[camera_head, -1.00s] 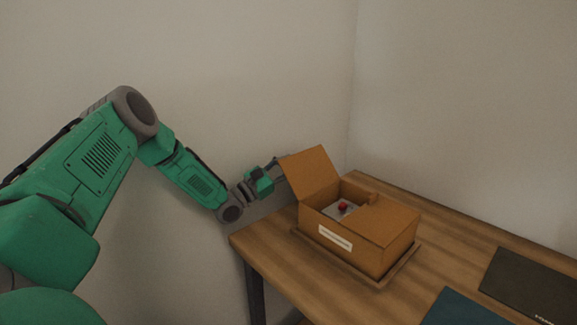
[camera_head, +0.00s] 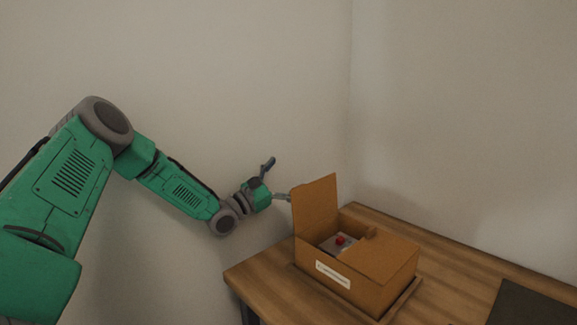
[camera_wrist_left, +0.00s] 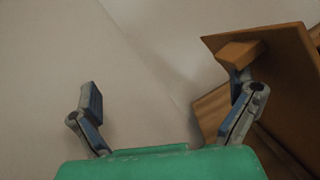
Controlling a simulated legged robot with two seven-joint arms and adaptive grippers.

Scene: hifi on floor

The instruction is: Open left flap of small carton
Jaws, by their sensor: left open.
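The small brown carton (camera_head: 362,283) stands on the table with a pale label on its front. Its left flap (camera_head: 316,207) stands nearly upright at the left edge; in the left wrist view the flap (camera_wrist_left: 285,80) fills the upper right. The right flap (camera_head: 383,254) lies flat over the right part of the opening. My left gripper (camera_head: 277,181) is open, with its fingers spread, just left of the left flap. In the left wrist view the gripper (camera_wrist_left: 165,103) has one finger against or very close to the flap; contact cannot be told for sure. My right gripper is not in view.
A grey item with a red top (camera_head: 340,240) shows inside the carton. The carton sits on a thin wooden base (camera_head: 403,299) on the wooden table (camera_head: 262,275). A dark flat object (camera_head: 535,303) lies at the right. Walls stand behind and left of the table.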

